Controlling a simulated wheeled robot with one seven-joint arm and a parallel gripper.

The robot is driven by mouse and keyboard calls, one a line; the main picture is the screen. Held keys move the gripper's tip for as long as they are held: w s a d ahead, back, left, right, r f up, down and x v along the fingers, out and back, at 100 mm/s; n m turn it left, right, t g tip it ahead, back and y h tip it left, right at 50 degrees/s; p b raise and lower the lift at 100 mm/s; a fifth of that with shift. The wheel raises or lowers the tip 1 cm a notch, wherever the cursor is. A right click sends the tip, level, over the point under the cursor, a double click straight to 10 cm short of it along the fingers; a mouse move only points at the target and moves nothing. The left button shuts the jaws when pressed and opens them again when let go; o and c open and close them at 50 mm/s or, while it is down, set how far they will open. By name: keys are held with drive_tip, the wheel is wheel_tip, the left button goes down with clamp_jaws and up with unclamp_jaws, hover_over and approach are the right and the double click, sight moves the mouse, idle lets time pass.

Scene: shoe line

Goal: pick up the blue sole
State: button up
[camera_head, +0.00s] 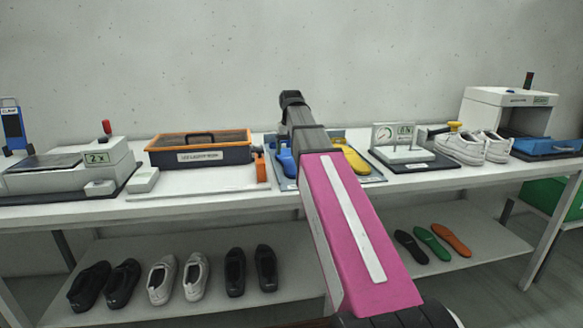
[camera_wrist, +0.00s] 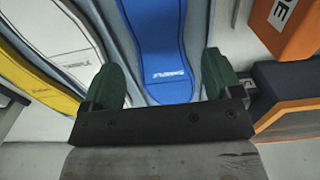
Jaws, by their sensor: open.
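The blue sole (camera_wrist: 160,40) lies in a grey-blue tray with shaped recesses (camera_wrist: 201,25), and its near end shows white lettering. In the head view the blue sole (camera_head: 286,161) shows just left of my arm. My gripper (camera_wrist: 163,80) is open in the wrist view, its two green fingers spread on either side of the sole's near end. Nothing is held between them. Whether the fingers touch the sole or tray cannot be told. In the head view the gripper is hidden behind my arm.
A yellow sole (camera_head: 354,158) lies in the same tray, with a white one (camera_wrist: 62,45) between in the wrist view. An orange-rimmed dark box (camera_head: 200,154) stands left of the tray, a gauge device (camera_head: 400,147) right. Shoes and other soles sit on the lower shelf (camera_head: 330,235).

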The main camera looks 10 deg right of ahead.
sight(292, 164)
drive_tip(key=shift+d+f, duration=0.15)
drive_tip(key=shift+f, duration=2.7)
drive_tip(key=shift+c, duration=0.4)
drive_tip(key=c, duration=0.7)
